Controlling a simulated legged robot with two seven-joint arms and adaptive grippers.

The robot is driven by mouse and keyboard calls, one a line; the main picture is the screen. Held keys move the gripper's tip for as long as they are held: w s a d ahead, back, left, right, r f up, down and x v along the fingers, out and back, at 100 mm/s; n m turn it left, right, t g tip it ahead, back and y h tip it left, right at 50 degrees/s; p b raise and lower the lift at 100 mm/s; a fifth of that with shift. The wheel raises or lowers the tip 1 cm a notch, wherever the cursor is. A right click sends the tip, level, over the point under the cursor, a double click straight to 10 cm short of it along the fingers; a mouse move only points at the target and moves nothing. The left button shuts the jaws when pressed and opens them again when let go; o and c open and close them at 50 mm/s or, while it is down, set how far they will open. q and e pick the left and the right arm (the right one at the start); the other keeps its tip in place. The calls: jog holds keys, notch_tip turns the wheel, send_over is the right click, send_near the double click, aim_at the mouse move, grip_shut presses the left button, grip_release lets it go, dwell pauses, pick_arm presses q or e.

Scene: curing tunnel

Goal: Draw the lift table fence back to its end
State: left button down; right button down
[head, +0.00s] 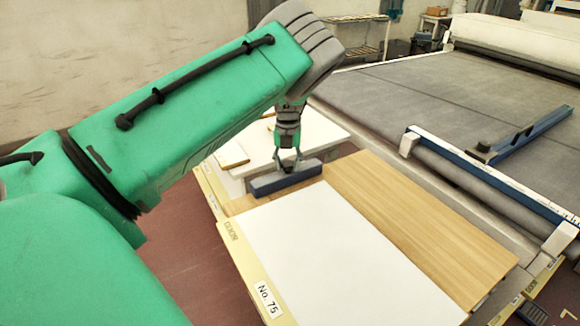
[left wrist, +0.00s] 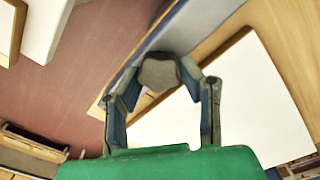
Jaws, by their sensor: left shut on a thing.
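The lift table fence (head: 287,181) is a grey-blue bar lying across the wood-topped lift table (head: 420,222), at the far edge of a white panel (head: 335,258). My left gripper (head: 288,164) points down onto the fence from above, its fingers at the bar. In the left wrist view the fence (left wrist: 205,25) runs diagonally, and a grey rounded knob (left wrist: 158,73) sits between the fingertips (left wrist: 160,80). The left gripper is shut on the fence at this knob. The exact finger contact is partly hidden. My right gripper is not in view.
Beyond the fence lie more white boards (head: 310,135). A grey conveyor bed (head: 430,90) with a blue crossbar (head: 530,134) is at the right. A label reading No. 75 (head: 267,299) is on the near edge. Reddish floor (head: 195,265) is open at the left.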

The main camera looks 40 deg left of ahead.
aim_at(289, 162)
pick_arm(q)
jog(key=shift+w+d+r, duration=0.2)
jog(key=shift+w+r, duration=0.1)
jog(key=shift+w, duration=0.2)
jog(key=c, duration=1.2)
grip_release()
jog(key=shift+a, duration=0.25)
jog(key=shift+o, duration=0.5)
jog(key=shift+a+f, duration=0.15)
jog(key=shift+a, duration=0.15)
jog(key=shift+a+f, duration=0.3)
jog(key=shift+a, duration=0.1)
jog(key=shift+d+r, duration=0.2)
jog(key=shift+r, duration=0.15)
jog(key=r, duration=0.6)
jog(key=shift+d+r, duration=0.3)
jog(key=shift+r, duration=0.1)
jog(key=shift+w+a+r, duration=0.1)
jog(key=shift+a+r, duration=0.05)
jog(key=shift+r, duration=1)
jog(key=shift+a+r, duration=0.15)
jog(key=shift+r, duration=0.95)
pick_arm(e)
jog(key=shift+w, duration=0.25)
